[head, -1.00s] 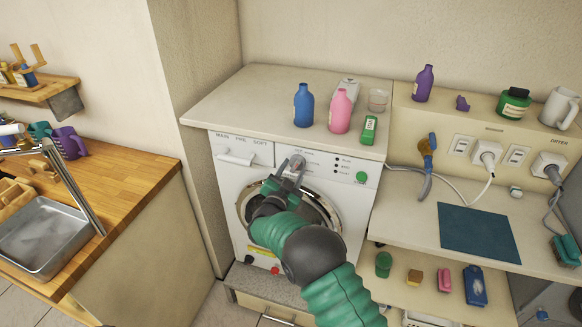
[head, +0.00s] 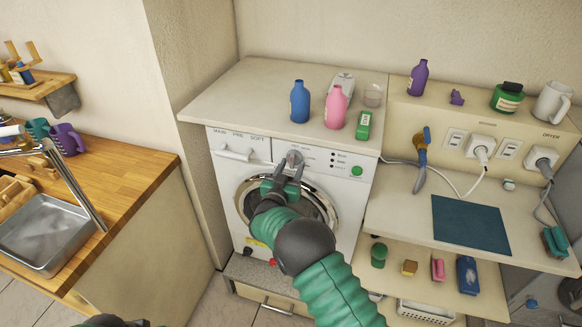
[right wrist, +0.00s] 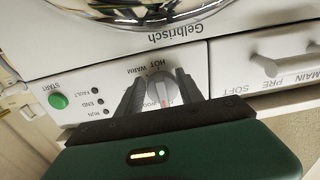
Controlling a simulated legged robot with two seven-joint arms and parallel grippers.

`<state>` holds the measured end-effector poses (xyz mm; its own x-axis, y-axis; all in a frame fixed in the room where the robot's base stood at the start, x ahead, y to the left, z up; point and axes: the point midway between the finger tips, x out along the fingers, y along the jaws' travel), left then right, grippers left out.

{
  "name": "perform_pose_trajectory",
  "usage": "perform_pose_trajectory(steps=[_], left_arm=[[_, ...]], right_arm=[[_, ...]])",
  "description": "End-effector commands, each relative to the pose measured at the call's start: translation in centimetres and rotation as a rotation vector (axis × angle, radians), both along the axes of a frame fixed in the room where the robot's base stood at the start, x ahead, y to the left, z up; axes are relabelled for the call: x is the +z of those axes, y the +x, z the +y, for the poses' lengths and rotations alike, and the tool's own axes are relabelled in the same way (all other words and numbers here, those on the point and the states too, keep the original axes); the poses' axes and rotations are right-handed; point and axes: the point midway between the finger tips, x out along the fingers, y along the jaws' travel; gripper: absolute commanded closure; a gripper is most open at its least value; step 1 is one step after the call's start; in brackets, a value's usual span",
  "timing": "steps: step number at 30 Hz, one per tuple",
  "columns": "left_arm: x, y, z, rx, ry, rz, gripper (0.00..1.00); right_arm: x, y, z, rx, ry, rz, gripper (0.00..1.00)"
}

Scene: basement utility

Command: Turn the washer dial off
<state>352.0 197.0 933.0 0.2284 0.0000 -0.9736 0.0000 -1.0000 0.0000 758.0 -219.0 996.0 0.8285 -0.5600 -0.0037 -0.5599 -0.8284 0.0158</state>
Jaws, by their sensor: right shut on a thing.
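The white washer (head: 228,182) stands below the counter, with its round door (head: 328,205) in front. Its grey dial (head: 294,157) is on the upper front panel, between the drawer and the lights. My right gripper (head: 289,168) is shut on the dial, one finger on each side. In the right wrist view the dial (right wrist: 160,91) sits between the fingers, upside down in the picture. A thin reddish mark shows on its face. HOT and WARM are printed beside it; which setting it points to is unclear.
A green start button (head: 357,171) is right of the dial, and a drawer handle (head: 236,155) is left. A blue bottle (head: 299,103), pink bottle (head: 335,108) and green box (head: 363,125) stand on the washer's top. A sink (head: 45,235) is at the left.

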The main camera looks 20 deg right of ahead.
Motion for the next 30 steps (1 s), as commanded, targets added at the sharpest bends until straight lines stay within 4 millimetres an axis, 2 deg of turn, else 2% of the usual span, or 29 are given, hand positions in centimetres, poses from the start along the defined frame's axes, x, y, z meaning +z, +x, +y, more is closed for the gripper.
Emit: perform_pose_trajectory(steps=[9, 10, 14, 25, 30], left_arm=[[0.0, 0.0, 0.0, 0.000, 0.000, 0.000, 0.64], [0.0, 0.0, 0.0, 0.000, 0.000, 0.000, 0.64], [0.0, 0.0, 0.0, 0.000, 0.000, 0.000, 0.64], [0.3, 0.0, 0.0, 0.000, 0.000, 0.000, 0.64], [1.7, 0.0, 0.0, 0.000, 0.000, 0.000, 0.64]], right_arm=[[0.1, 0.1, 0.1, 0.002, -0.002, -0.002, 0.97], [0.2, 0.1, 0.1, 0.002, -0.002, -0.002, 0.52], [0.2, 0.1, 0.0, 0.001, -0.002, -0.003, 0.35], [0.3, -0.4, 0.3, 0.002, -0.002, -0.002, 0.34], [0.6, -3.0, 2.3, 0.004, -0.002, 0.000, 0.34]])
